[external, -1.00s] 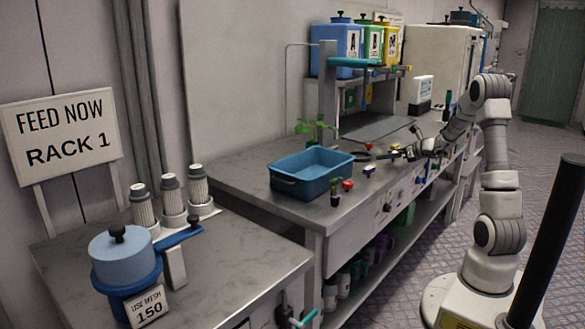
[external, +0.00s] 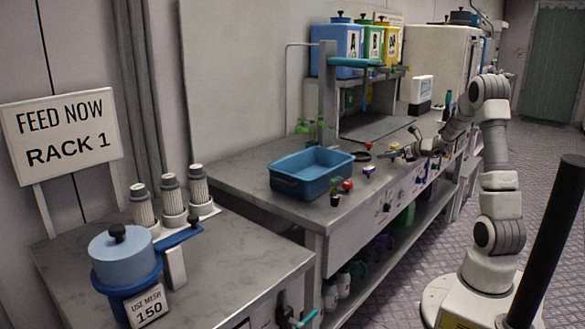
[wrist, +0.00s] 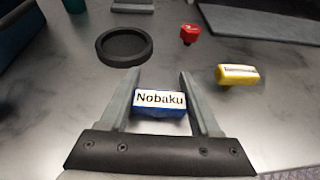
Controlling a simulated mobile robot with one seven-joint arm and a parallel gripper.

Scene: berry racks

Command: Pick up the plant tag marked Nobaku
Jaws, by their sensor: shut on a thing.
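The plant tag marked Nobaku (wrist: 161,101) is a blue block with a white label, and its lettering faces the wrist camera. My gripper (wrist: 160,98) is shut on it, with one finger on each side of the tag. In the external view my gripper (external: 392,155) is over the bench near its front edge, and the tag is too small there to make out between the fingers.
A black ring (wrist: 124,46), a red knob-like piece (wrist: 189,33) and a yellow tag (wrist: 237,74) lie on the bench ahead. A blue tub (external: 311,172) stands to the left, with a small potted seedling (external: 335,192) and a red object (external: 348,185) beside it.

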